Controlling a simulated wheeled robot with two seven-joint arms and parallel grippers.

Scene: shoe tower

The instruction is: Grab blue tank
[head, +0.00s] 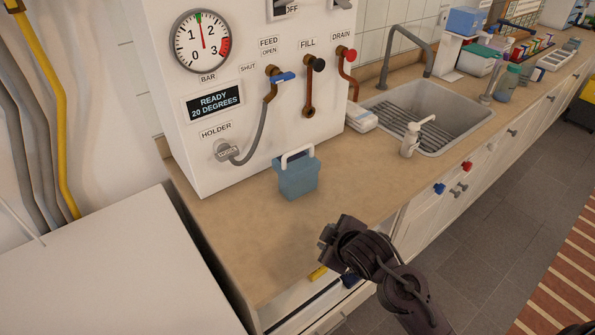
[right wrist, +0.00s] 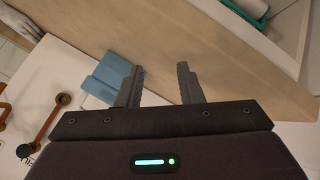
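The blue tank (head: 298,178) stands upright on the tan counter (head: 240,230), in front of the white machine. It has a white loop handle (head: 298,155) on top. My right gripper (head: 327,236) is at the counter's front edge, nearer to me than the tank and apart from it. In the right wrist view its two fingers (right wrist: 159,84) are spread with nothing between them. The blue tank (right wrist: 108,75) shows there just left of the fingers, partly hidden by the left one. My left gripper is not in view.
The white machine (head: 180,120) has a gauge, levers and a hose to a holder. A soap dispenser (head: 415,138) and a sink (head: 445,100) are right of the tank. A white surface (head: 110,275) is at lower left. The counter around the tank is clear.

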